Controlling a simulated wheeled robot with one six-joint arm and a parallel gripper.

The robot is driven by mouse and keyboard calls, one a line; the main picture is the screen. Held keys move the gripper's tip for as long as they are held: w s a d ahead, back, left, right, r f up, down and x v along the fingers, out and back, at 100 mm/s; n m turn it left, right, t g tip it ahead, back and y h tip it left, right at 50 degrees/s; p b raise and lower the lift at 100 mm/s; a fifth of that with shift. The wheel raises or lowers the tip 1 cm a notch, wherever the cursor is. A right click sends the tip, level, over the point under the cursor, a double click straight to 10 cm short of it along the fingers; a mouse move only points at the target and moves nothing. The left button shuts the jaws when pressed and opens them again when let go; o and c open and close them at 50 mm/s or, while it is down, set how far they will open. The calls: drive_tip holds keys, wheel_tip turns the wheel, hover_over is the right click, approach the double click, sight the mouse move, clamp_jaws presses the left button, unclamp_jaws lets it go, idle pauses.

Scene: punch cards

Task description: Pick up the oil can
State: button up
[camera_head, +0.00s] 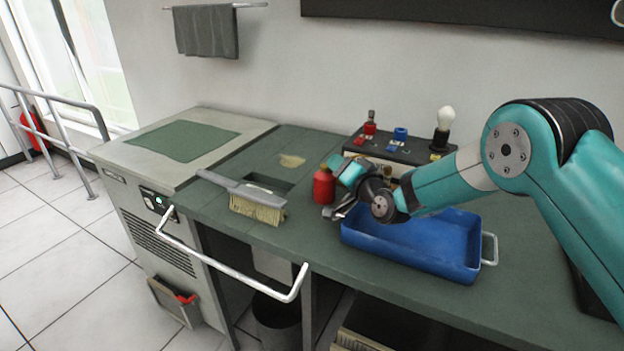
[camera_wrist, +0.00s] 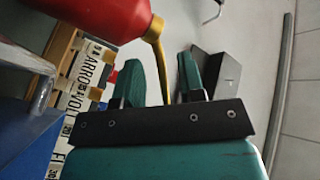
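The oil can (camera_head: 323,187) is red and stands upright on the green bench top, just left of the blue tray. In the wrist view its red body (camera_wrist: 85,15) fills the upper left, and its yellow spout (camera_wrist: 159,62) runs down between the two green fingers. My gripper (camera_head: 342,192) is beside the can on its right in the head view. In the wrist view my gripper (camera_wrist: 160,75) has its fingers apart, with a gap around the spout. I cannot tell whether either finger touches it. The can's far side is hidden.
A blue tray (camera_head: 460,272) lies under my arm. A brush (camera_head: 257,205) lies left of the can. A black box with a bulb (camera_head: 405,148) stands behind. A wooden rack with lettered cards (camera_wrist: 82,85) shows beside the can. Bench between brush and tray front is clear.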

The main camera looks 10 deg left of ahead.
drive_tip(key=shift+w+a, duration=0.1)
drive_tip(key=shift+w, duration=0.1)
drive_tip(key=shift+a, duration=0.1)
clamp_jaws()
drive_tip(key=shift+r, duration=0.1)
